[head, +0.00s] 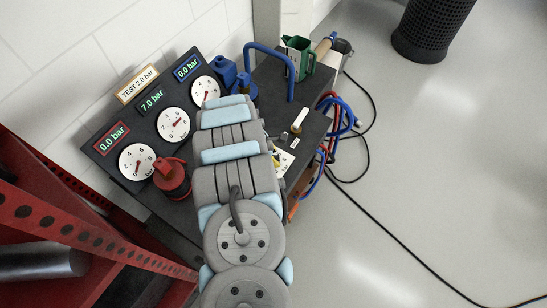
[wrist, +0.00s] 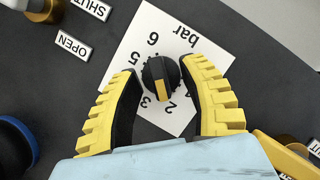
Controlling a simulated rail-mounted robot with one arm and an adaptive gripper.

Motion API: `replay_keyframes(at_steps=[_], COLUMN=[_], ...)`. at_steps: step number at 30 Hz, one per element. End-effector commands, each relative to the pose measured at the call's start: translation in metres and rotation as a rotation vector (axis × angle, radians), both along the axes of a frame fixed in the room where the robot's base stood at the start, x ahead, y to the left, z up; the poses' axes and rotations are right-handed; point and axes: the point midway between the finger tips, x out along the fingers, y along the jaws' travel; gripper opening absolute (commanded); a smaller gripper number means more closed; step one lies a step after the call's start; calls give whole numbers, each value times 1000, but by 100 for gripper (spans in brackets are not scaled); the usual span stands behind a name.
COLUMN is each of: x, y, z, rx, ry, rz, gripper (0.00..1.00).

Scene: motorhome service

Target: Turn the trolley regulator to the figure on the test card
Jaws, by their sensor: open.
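The black regulator knob (wrist: 153,70) with a yellow pointer stripe sits on a white scale card (wrist: 190,42) marked "bar" in the wrist view. The stripe points towards the gap between 2 and 3. My gripper (wrist: 160,69) is open, one yellow-and-black finger on each side of the knob, with gaps visible. In the head view my arm hides the knob and gripper; only a scale card's edge (head: 284,161) shows. The test card (head: 136,83) reads "TEST 3.0 bar". The panel displays read red 0.0 bar (head: 111,138), green 7.0 bar (head: 151,99) and blue 0.0 bar (head: 187,67).
A red valve (head: 171,174) and blue valve (head: 243,86) stand by the gauges. A lever with OPEN (wrist: 73,46) and SHUT (wrist: 92,8) labels is near the knob. A green jug (head: 298,57) and blue handle (head: 270,52) stand behind. Hoses hang at the right.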

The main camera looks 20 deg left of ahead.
Motion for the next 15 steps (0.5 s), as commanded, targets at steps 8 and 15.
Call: replay_keyframes(at_steps=[8, 15], x=[2, 2], y=[-2, -2], z=[-4, -4], rx=[0, 0], ry=[-1, -1], rz=[0, 0], gripper=[42, 11])
